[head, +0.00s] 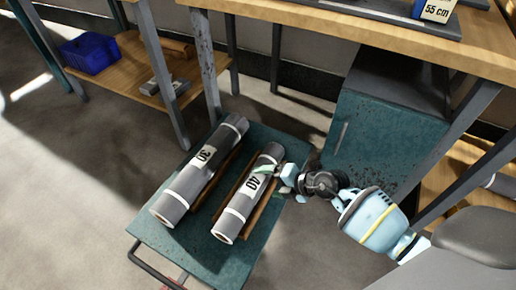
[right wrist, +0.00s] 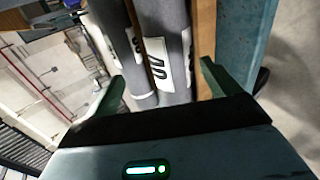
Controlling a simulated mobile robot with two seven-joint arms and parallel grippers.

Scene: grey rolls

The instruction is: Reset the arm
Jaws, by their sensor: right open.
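My right gripper (head: 270,171) is at the right side of the grey roll labelled 40 (head: 236,212), near its upper half. In the right wrist view, the open fingers of the right gripper (right wrist: 162,76) stand apart, with the roll labelled 40 (right wrist: 163,20) showing between and beyond them. I cannot tell whether a finger touches it. The grey roll labelled 30 (head: 181,192) lies to the left, parallel to it. Both rolls have white bands and lie on a teal cart (head: 161,238). My left gripper is not in view.
A workbench (head: 300,17) spans the back, with a teal cabinet (head: 375,135) under it, close behind my right arm. A blue crate (head: 88,54) sits on the wooden lower shelf at left. The cart handle (head: 155,268) sticks out in front. Floor at left is clear.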

